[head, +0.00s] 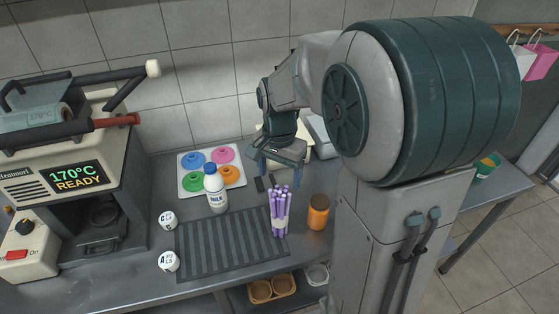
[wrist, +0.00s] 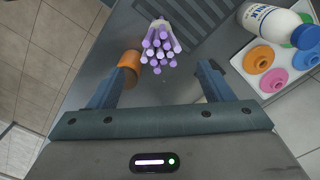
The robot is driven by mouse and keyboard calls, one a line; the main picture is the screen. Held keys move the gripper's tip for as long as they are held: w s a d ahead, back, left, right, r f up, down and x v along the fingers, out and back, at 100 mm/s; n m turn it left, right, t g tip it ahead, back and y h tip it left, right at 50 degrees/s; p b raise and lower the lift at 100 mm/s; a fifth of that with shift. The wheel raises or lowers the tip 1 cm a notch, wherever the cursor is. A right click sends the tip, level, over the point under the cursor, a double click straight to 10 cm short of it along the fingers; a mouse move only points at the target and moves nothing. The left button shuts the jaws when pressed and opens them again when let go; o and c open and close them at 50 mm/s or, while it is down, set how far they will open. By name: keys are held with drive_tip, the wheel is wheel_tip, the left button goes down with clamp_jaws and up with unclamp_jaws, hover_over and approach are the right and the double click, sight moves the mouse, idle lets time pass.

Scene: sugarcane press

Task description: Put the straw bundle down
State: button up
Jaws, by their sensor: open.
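The straw bundle (head: 279,212) is a cluster of purple straws with a pale band around it. It stands upright at the right edge of a dark ribbed mat (head: 232,246) on the counter. It also shows in the wrist view (wrist: 160,44), seen from above, beyond the fingertips. My gripper (head: 280,176) is open and empty, behind and above the bundle in the head view. In the wrist view its two fingers (wrist: 158,86) are spread wide with bare counter between them. They appear apart from the straws.
An orange jar (head: 318,212) stands right of the bundle, close to one finger in the wrist view. A milk bottle (head: 215,188) stands to the left, by a tray (head: 183,187) of coloured rings. Two white cups (head: 168,220) and a press (head: 75,180) are further left.

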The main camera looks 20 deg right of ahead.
drive_tip(key=s+r+n+t, duration=0.1)
drive_tip(key=s+r+n, duration=0.1)
drive_tip(key=s+n, duration=0.2)
drive_tip(key=s+r+n+t, duration=0.2)
drive_tip(key=s+n, duration=0.3)
drive_tip(key=s, duration=0.5)
drive_tip(key=shift+s+r, duration=0.2)
drive_tip(key=shift+r, duration=0.25)
